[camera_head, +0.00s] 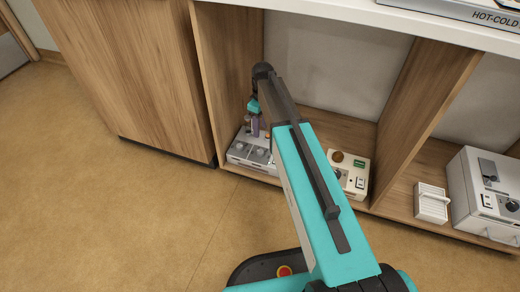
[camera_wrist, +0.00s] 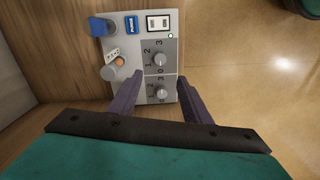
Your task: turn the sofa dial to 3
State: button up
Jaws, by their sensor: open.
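A grey-white control box (camera_wrist: 118,48) stands on the wooden shelf; it also shows in the head view (camera_head: 240,156). Its panel carries two round dials with printed numbers from 0 to 3, an upper dial (camera_wrist: 160,59) and a lower dial (camera_wrist: 161,93). I cannot read which one is the sofa dial, and their pointer settings are too small to tell. My gripper (camera_wrist: 158,80) is open above the box, with its purple fingers on either side of the lower dial. I cannot tell whether they touch it. In the head view my gripper (camera_head: 256,127) is over the box.
The box also bears a white rocker switch (camera_wrist: 158,22), a blue block (camera_wrist: 98,27), a blue label (camera_wrist: 131,25) and a knob with an orange top (camera_wrist: 117,63). A cream box (camera_head: 352,182) stands to the right. A wooden partition (camera_head: 215,75) is close on the left.

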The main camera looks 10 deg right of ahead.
aim_at(260, 151)
jog(key=f+b, duration=0.3)
jog(key=f, duration=0.3)
jog(key=f+b, duration=0.3)
jog(key=f, duration=0.4)
jog(key=shift+s+a+f, duration=0.2)
jog(key=shift+f, duration=0.1)
jog(key=c, duration=1)
jog(key=shift+c, duration=0.2)
